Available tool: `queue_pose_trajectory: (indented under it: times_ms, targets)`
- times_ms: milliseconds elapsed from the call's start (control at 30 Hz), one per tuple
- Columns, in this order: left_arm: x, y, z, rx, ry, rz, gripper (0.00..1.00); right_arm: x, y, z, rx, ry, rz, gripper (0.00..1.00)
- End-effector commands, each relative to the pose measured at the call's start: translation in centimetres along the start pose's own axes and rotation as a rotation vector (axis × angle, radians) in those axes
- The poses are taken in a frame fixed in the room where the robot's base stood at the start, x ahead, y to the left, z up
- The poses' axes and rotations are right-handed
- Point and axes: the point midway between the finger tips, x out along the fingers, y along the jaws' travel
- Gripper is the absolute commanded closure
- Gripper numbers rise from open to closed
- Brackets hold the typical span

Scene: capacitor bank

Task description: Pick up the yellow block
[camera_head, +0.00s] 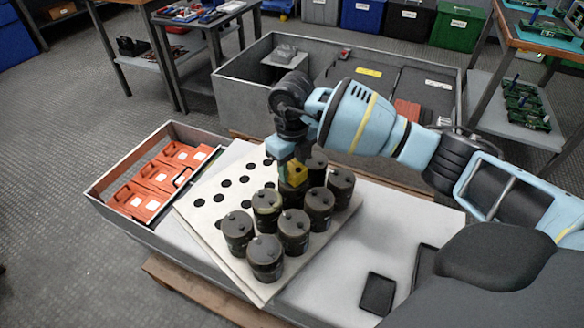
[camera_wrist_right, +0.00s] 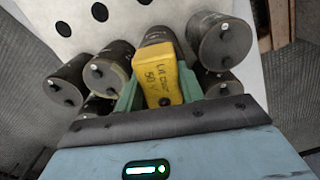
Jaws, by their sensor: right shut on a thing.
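The yellow block (camera_head: 295,174) is between the fingers of my right gripper (camera_head: 291,172), among dark cylindrical capacitors (camera_head: 293,231) on a white perforated board (camera_head: 203,212). In the right wrist view the yellow block (camera_wrist_right: 166,83) has dark printed lettering. The green fingers of my right gripper (camera_wrist_right: 160,92) stand on either side of it, shut on it. A dark capacitor shows right behind the block. Whether the block touches anything beneath it is hidden. My left gripper is not in view.
Several capacitors (camera_head: 267,259) stand close around the block. The board's left side has empty round holes. An orange-filled tray (camera_head: 178,128) is at the left. A grey bin (camera_head: 235,92) stands behind. Small black trays (camera_head: 378,293) lie at the front right.

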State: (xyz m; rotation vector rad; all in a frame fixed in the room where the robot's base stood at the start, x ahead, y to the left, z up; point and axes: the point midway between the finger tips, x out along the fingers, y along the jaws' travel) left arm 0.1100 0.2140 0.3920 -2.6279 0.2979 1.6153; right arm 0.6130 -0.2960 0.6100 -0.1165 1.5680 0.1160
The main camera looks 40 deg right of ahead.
Motion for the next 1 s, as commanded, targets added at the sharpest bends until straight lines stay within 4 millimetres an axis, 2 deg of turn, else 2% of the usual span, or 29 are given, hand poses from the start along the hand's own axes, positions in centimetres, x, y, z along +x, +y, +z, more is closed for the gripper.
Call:
queue_pose_trajectory:
  times_ms: [167,367,800,1000]
  targets:
    - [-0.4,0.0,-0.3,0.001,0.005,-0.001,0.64,-1.2,0.0,0.1,0.001,-0.004,-0.001,0.93]
    - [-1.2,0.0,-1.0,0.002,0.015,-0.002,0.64,-4.0,0.0,0.1,0.001,-0.005,0.000,0.93]
    - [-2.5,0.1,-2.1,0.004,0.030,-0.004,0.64,-4.6,9.4,-0.2,-0.004,-0.003,0.002,0.93]
    - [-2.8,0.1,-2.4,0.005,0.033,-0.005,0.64,-4.8,12.9,-0.4,-0.003,-0.002,0.002,0.93]
